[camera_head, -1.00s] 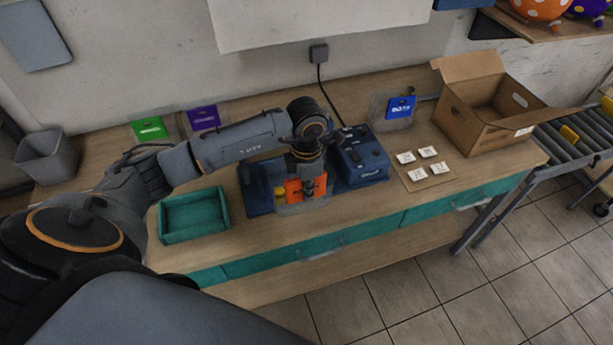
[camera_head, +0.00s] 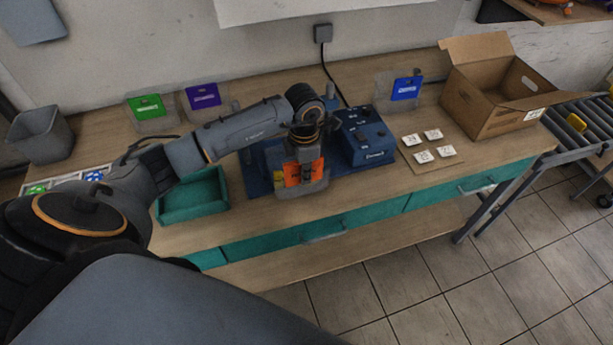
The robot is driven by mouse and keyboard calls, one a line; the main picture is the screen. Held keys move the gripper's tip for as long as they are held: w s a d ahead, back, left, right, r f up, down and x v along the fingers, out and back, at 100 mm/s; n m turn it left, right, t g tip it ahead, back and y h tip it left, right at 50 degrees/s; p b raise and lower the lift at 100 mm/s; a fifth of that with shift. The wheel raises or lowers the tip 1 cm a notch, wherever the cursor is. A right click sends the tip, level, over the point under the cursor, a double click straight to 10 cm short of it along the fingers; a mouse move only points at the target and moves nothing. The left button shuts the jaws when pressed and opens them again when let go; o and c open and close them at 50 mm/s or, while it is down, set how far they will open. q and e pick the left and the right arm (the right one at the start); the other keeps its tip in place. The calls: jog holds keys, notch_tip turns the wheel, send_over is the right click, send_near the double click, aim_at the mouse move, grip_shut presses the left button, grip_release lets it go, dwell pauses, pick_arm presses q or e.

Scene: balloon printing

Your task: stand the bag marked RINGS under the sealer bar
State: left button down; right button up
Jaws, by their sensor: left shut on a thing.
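My left gripper (camera_head: 305,168) is shut on a clear bag with an orange label (camera_head: 303,177). The label's print is too small and too covered by the fingers to read as RINGS. The bag hangs upright in front of the blue sealer (camera_head: 362,138), over its flat blue base. I cannot tell whether its bottom touches the base. The sealer bar is hidden behind my wrist and forearm, so I cannot tell whether the bag is under it. My right gripper is out of view.
Bags with green (camera_head: 146,107), purple (camera_head: 203,96) and blue (camera_head: 406,88) labels stand along the back. A teal tray (camera_head: 190,213) sits left of the sealer. White cards on a board (camera_head: 421,162), an open cardboard box (camera_head: 470,103) and a roller conveyor (camera_head: 590,135) are to the right.

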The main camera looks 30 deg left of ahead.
pick_arm(q)
jog(key=shift+w+a+f+b, duration=0.15)
jog(key=shift+w+a+b, duration=0.3)
jog(key=shift+w+a, duration=0.4)
jog(key=shift+w+a+f+b, duration=0.1)
jog(key=shift+w+a+b, duration=0.3)
jog(key=shift+w+a, duration=0.4)
jog(key=shift+w+a+f+b, duration=0.15)
jog(key=shift+w+a+b, duration=0.2)
jog(key=shift+a+b, duration=0.25)
jog(key=shift+w+a+b, duration=0.4)
jog(key=shift+w+a, duration=0.05)
jog(key=shift+a, duration=0.1)
jog(key=c, duration=1.3)
grip_release()
jog(key=shift+c, duration=0.2)
